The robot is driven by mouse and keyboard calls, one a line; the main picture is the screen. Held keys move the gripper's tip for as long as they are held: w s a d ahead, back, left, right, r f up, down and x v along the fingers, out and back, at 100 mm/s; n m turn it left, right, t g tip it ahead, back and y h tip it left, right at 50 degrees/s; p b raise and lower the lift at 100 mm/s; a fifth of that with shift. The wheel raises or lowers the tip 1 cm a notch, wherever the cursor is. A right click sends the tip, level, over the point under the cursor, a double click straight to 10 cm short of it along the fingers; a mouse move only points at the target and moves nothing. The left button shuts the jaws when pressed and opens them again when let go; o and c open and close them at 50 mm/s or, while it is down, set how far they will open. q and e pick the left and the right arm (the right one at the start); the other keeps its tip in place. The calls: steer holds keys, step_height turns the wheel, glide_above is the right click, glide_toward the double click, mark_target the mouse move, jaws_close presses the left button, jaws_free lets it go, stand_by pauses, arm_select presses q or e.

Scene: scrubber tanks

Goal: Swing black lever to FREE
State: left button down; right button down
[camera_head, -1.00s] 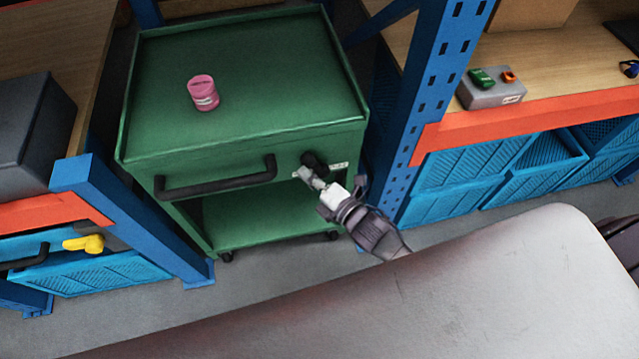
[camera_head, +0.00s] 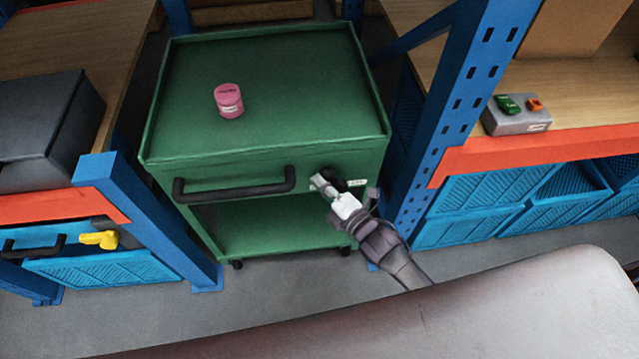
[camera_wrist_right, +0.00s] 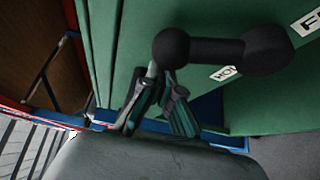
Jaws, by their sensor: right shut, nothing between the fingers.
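The black lever (camera_wrist_right: 222,50) is on the front panel of the green cart (camera_head: 265,155). In the right wrist view it has a round knob at its left end and a thicker round end at the right. One label partly reads "HO" below the lever, and another starting with "F" is beyond its right end. In the head view the lever (camera_head: 334,175) is mostly hidden behind my right gripper (camera_head: 322,183). My right gripper is shut and empty, and its fingers also show in the right wrist view (camera_wrist_right: 158,82), just below the knob. I cannot tell if they touch it. My left gripper is out of view.
A black handle (camera_head: 235,187) crosses the cart front left of the lever. A pink jar (camera_head: 229,101) stands on the cart top. Blue rack posts (camera_head: 445,110) flank the cart. A grey button box (camera_head: 516,118) sits on the right shelf.

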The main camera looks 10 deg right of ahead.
mark_target(344, 156)
steer(key=shift+d, duration=0.15)
steer(key=d+m+t+b, duration=0.1)
steer(key=d+m+b, duration=0.1)
steer(key=m, duration=0.1)
steer(key=d+r+m+t+b, duration=0.1)
steer(key=d+m+t+b, duration=0.1)
steer(key=shift+s+r+m+y+b, duration=0.2)
steer(key=shift+m+y+b, duration=0.1)
steer(key=shift+m+y, duration=0.1)
steer(key=shift+d+m+t+b, duration=0.6)
steer(key=shift+d+m, duration=0.05)
steer(key=shift+m, duration=0.35)
steer(key=m, duration=0.1)
steer(key=d+m+t+h+b, duration=0.1)
steer(key=shift+d+m, duration=0.25)
steer(key=shift+m, duration=0.15)
steer(key=shift+s+d, duration=0.15)
steer(key=shift+d, duration=0.45)
steer(key=shift+f, duration=0.1)
steer(key=v, duration=1.2)
steer(key=shift+a, duration=0.1)
